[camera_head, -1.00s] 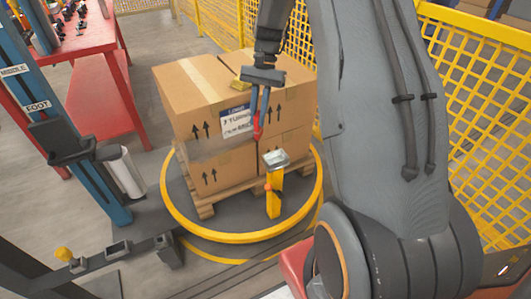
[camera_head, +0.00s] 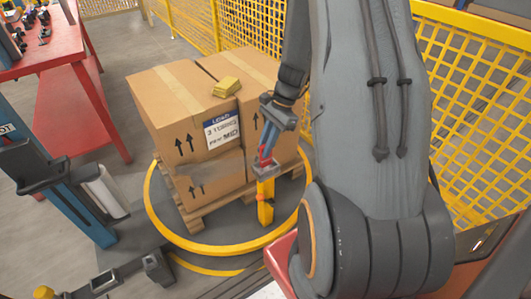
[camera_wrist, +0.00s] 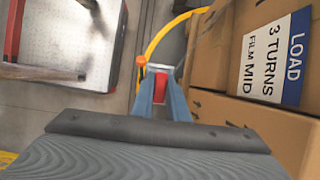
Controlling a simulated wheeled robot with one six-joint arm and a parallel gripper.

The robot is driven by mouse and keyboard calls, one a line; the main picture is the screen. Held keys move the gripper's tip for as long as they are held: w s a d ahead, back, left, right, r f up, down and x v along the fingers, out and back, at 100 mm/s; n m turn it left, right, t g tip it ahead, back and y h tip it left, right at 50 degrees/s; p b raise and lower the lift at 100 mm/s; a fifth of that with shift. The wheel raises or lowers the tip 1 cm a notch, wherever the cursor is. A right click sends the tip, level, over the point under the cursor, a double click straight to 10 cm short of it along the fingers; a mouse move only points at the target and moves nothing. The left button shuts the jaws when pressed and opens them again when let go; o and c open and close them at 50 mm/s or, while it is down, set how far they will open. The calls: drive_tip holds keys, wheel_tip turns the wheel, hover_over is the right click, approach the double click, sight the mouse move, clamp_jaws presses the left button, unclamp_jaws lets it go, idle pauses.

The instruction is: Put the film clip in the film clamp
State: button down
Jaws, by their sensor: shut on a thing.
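My gripper (camera_head: 265,155) has blue fingers and is shut on a small red film clip (camera_head: 264,153). The clip also shows between the fingertips in the wrist view (camera_wrist: 161,84). The film clamp, a yellow post (camera_head: 265,208) with a grey top and an orange knob, stands at the front of the pallet load. The fingertips and clip are right at the post's grey top. I cannot tell whether the clip is inside the clamp or just over it; the fingers partly hide the contact.
Cardboard boxes (camera_head: 165,110) with a load label (camera_head: 222,130) stand on a wooden pallet (camera_head: 196,214) close beside the gripper. A yellow block (camera_head: 227,87) lies on top. A yellow-rimmed turntable (camera_head: 165,225) is below. A blue mast (camera_head: 86,211) with a white film roll (camera_head: 104,192) stands left; yellow fencing (camera_head: 470,110) is right.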

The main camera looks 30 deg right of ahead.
sight(261, 166)
drive_tip(key=shift+f, duration=1.35)
drive_tip(key=shift+f, duration=0.1)
drive_tip(key=c, duration=1.7)
unclamp_jaws()
drive_tip(key=shift+c, duration=0.2)
drive_tip(key=v, duration=1.2)
drive_tip(key=s+a+r+n+h, duration=0.2)
drive_tip(key=s+a+r+n, duration=0.2)
drive_tip(key=s+a+n, duration=0.2)
drive_tip(key=s+a+r+n+h, duration=0.2)
drive_tip(key=s+a+r+n, duration=0.2)
drive_tip(key=s+a+n, duration=0.3)
drive_tip(key=s+n, duration=0.2)
drive_tip(key=shift+a+r+n, duration=0.3)
drive_tip(key=shift+a+r, duration=0.05)
drive_tip(key=shift+r, duration=0.05)
drive_tip(key=shift+s, duration=0.1)
